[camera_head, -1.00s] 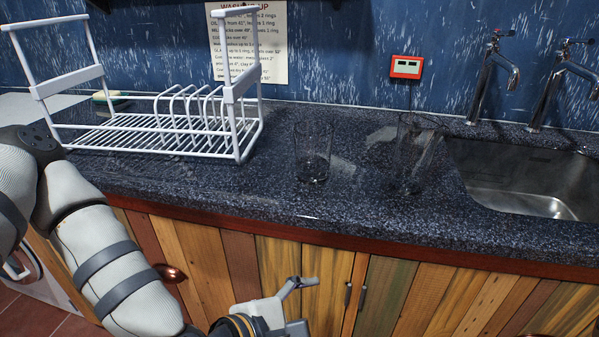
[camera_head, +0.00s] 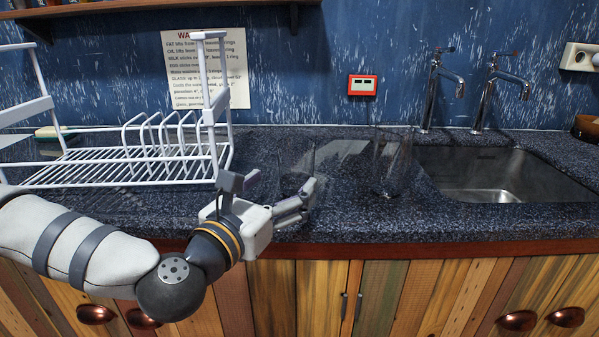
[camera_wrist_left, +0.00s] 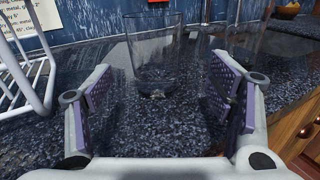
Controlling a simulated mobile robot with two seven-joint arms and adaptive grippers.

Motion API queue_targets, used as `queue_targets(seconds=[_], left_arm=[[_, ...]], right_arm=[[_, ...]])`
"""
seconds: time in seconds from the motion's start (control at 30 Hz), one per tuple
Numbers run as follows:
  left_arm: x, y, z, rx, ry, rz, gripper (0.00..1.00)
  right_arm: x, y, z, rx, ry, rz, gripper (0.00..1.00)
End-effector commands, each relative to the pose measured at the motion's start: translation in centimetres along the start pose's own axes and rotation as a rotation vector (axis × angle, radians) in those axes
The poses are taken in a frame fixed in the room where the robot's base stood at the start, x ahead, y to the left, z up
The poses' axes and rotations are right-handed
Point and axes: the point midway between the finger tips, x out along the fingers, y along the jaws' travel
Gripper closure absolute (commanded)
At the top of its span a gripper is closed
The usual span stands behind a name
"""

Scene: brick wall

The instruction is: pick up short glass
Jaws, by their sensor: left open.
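The short glass (camera_head: 297,158) is clear and stands upright on the dark speckled counter, right of the dish rack. My left gripper (camera_head: 283,186) is open and empty at the counter's front edge, just in front of this glass, and partly covers its lower part in the head view. In the left wrist view the short glass (camera_wrist_left: 153,50) stands ahead, between and beyond the two open fingers (camera_wrist_left: 160,88); I see no contact. My right gripper is not in view.
A taller clear glass (camera_head: 392,162) stands to the right; it also shows in the left wrist view (camera_wrist_left: 246,42), behind the right finger. A white dish rack (camera_head: 120,172) is on the left. A metal sink (camera_head: 500,178) with two taps is on the right.

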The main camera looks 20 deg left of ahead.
Motion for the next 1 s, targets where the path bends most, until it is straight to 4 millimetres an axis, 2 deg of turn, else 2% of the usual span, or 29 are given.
queue_targets(seconds=[0.03, 0.23, 0.43, 0.53, 0.7, 0.77, 0.9, 1.0], left_arm=[[1.0, 0.0, 0.1, 0.003, -0.002, 0.001, 0.25], [3.8, 0.2, 0.1, 0.004, 0.000, 0.002, 0.25], [7.4, 0.7, 0.1, 0.004, 0.001, -0.001, 0.25], [8.1, 0.7, 0.1, 0.003, 0.002, -0.001, 0.25], [8.1, 0.7, 0.0, 0.002, 0.003, -0.001, 0.25], [8.1, 0.7, 0.0, 0.002, 0.003, -0.001, 0.36], [8.0, 0.7, 0.0, 0.003, 0.003, -0.001, 0.68], [8.0, 0.7, 0.0, 0.003, 0.003, -0.001, 0.87]], right_arm=[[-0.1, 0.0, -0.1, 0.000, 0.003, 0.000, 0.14], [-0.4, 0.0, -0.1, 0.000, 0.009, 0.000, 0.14], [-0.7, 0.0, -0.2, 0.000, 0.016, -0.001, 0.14], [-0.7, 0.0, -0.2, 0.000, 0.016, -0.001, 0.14], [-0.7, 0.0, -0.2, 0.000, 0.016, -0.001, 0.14], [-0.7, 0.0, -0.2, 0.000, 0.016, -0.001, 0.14], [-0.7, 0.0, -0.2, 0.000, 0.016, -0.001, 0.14], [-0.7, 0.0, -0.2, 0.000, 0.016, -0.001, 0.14]])
